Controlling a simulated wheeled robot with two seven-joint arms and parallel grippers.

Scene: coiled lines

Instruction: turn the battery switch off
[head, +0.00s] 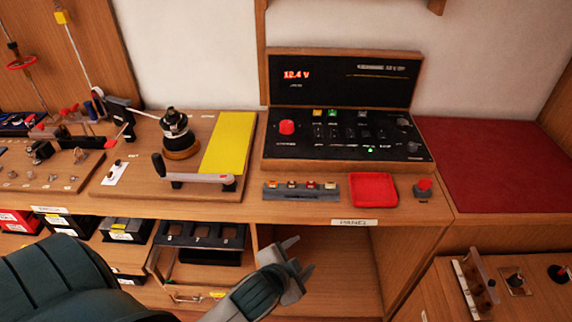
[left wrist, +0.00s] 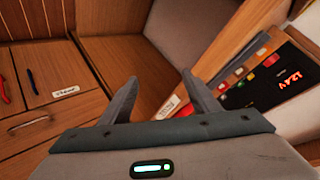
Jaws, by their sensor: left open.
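The black control panel (head: 340,148) stands on the wooden counter with a raised display reading 12.4 V. A large red knob (head: 287,127) sits at its left side and looks like the battery switch, though its label is too small to read. A green light (head: 370,150) is lit on the panel. My left gripper (head: 304,256) is open and empty, in front of and below the counter edge, apart from the panel. In the left wrist view its two fingers (left wrist: 160,82) are spread with nothing between them. My right gripper is not in view.
A winch (head: 176,130) with a crank handle stands left. Open shelf space (head: 335,265) lies below the counter.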

